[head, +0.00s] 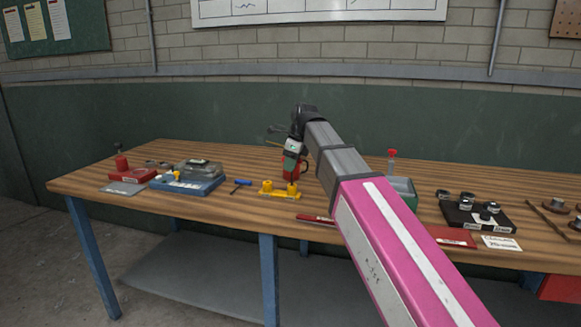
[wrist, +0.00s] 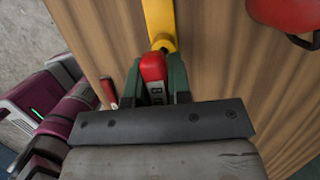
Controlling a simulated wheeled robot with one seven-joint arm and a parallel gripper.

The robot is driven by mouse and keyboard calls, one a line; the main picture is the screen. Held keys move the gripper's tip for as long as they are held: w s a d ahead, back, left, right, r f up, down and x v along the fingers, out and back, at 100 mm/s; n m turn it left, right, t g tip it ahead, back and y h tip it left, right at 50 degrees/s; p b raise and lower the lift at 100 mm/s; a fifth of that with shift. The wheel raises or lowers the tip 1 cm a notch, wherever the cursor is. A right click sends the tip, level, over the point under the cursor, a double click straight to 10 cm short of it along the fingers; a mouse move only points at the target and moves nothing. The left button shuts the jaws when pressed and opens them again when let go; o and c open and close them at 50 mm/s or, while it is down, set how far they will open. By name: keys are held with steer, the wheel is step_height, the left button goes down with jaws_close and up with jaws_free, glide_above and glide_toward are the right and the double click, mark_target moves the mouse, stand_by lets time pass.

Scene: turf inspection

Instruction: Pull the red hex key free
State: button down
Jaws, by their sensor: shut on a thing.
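The yellow holder (head: 280,192) sits on the wooden bench near its front edge, below my arm's end in the head view. In the wrist view a strip of the yellow holder (wrist: 160,18) runs up from the fingertips. My gripper (wrist: 156,76) has its green fingers closed on both sides of the red hex key (wrist: 152,66). The key's red end lies right by the yellow rounded part of the holder. Its lower part is hidden, so I cannot tell whether it is still seated.
A red mug (wrist: 285,14) stands close by at the upper right of the wrist view. A blue-handled tool (head: 242,183) lies left of the holder. A blue tray (head: 187,186) is farther left, and a black block with metal parts (head: 476,214) is at the right.

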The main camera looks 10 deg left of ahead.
steer(key=shift+r, duration=1.4)
steer(key=shift+r, duration=2.35)
